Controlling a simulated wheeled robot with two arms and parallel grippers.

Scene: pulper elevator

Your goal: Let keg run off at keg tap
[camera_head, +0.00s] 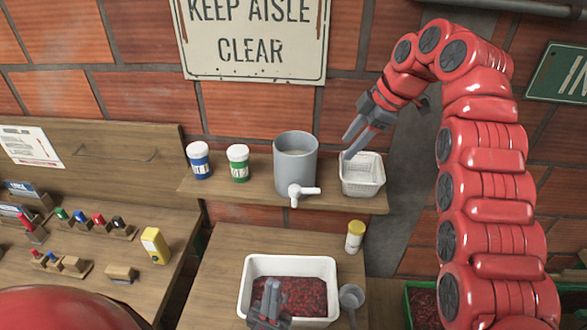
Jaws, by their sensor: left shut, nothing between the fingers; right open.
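The keg (293,165) is a grey open-topped cylinder standing on the wall shelf, with greyish contents near its rim. Its white keg tap (302,192) is low on the front, with a handle reaching right. Whether the tap is open cannot be told; no stream shows below it. My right gripper (350,147) is open and empty, beside the keg's right side and over the white basket. My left gripper (272,285) is shut and empty, over the white tub of dark red pulp, well below the tap.
The white basket (362,185) stands right of the keg; blue (199,172) and green (238,174) labelled jars stand left. The bench's right part holds a yellow container (155,246).

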